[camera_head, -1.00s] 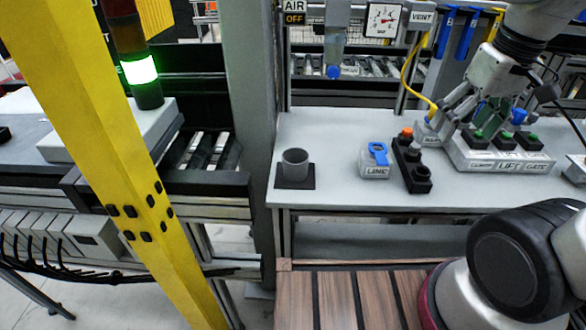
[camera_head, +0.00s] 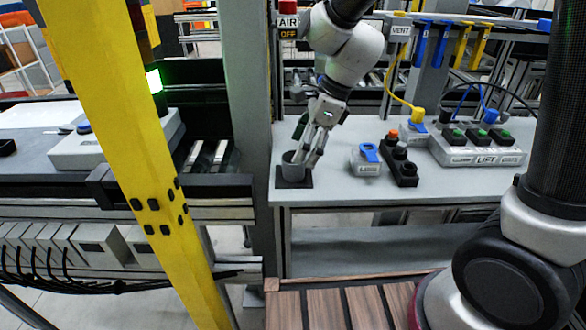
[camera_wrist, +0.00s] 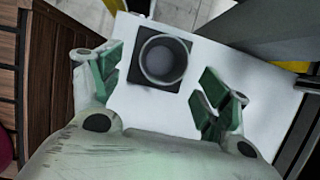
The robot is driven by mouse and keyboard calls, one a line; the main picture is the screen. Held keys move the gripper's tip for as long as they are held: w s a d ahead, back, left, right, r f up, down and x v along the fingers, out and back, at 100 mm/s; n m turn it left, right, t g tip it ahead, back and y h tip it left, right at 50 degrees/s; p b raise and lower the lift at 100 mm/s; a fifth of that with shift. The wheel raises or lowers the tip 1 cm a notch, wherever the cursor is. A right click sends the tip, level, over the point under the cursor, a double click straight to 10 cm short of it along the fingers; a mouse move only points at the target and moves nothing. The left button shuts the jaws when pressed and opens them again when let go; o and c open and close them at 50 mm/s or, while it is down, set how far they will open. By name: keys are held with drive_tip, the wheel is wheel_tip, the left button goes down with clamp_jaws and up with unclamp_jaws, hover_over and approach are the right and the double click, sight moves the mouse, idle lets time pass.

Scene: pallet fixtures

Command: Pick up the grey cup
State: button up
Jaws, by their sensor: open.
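The grey cup (camera_head: 292,168) stands upright on a dark square mat (camera_head: 301,183) near the front left corner of the table. In the wrist view the cup (camera_wrist: 162,60) shows its open round rim and looks empty, with the mat (camera_wrist: 183,42) around its base. My gripper (camera_head: 308,146) hangs over the cup from above right, its fingers close to the rim. In the wrist view my gripper (camera_wrist: 163,84) is open, with green-padded fingers spread to the left and right. The cup sits beyond the fingertips, roughly centred between them. I cannot tell whether a finger touches it.
On the table (camera_head: 330,190), a grey block with a blue lever (camera_head: 367,160), a black button box (camera_head: 402,162) and a labelled button panel (camera_head: 480,148) stand to the right. A yellow post (camera_head: 120,150) and a grey column (camera_head: 248,110) stand to the left.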

sight(294, 166)
drive_tip(key=x, duration=0.5)
drive_tip(key=shift+w+a+f, duration=0.1)
drive_tip(key=shift+w+a, duration=0.05)
drive_tip(key=shift+a, duration=0.1)
drive_tip(key=c, duration=1.1)
